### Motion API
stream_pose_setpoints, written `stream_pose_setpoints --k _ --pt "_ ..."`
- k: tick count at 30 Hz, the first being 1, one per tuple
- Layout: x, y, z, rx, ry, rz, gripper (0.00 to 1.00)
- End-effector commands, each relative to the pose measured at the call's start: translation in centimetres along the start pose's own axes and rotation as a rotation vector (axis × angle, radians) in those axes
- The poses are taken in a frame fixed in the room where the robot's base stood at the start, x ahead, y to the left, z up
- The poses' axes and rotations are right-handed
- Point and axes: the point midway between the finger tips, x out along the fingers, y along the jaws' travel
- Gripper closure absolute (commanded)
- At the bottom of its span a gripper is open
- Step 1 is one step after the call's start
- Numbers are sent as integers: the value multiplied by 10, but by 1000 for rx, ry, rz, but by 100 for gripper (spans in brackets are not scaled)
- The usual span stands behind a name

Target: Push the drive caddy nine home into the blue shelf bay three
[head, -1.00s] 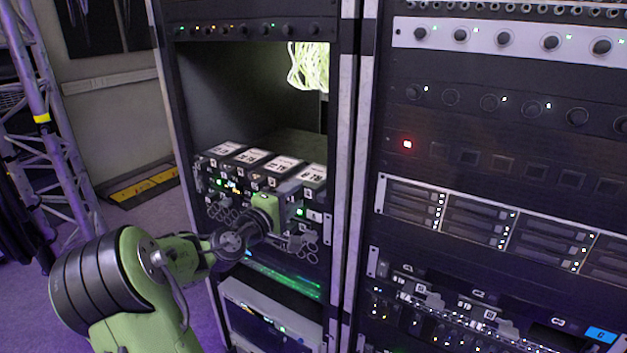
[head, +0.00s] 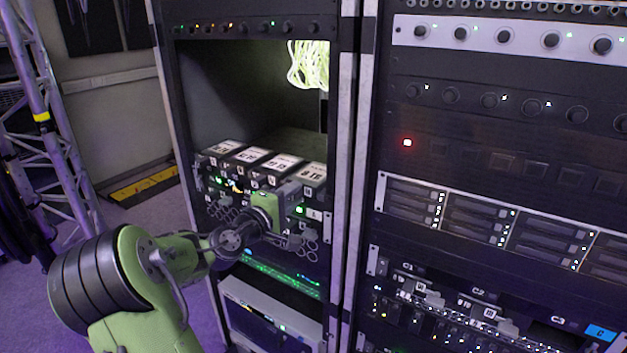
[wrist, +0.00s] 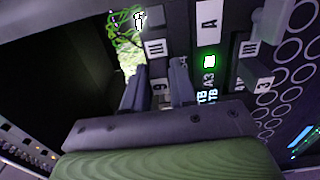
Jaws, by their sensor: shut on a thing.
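A row of black drive caddies with white top labels (head: 240,155) stands in a shelf of the left rack. I cannot read which is caddy nine. My gripper (wrist: 160,85) is at the right part of the row's front, its jaws shut on what looks like a drive caddy; its palm hides most of that part in both views. A green light (wrist: 209,62) and labels A, A3 and III show beside the fingers. A blue tag (head: 600,333) marks the shelf at the lower right, with labels C1, C2 and C3. The seating depth of the held part cannot be told.
Yellow-green cables (head: 308,65) hang in the open space above the caddies. A rack upright (head: 343,180) stands close on the right of my gripper. A grey unit (head: 270,310) sits below.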

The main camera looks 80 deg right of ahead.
Motion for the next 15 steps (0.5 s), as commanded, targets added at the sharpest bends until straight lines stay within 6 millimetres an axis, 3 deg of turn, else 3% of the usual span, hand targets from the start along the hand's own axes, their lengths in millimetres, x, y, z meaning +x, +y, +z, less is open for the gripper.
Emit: stream_pose_setpoints --k 15 --pt "-17 2 0 0 1 0 100"
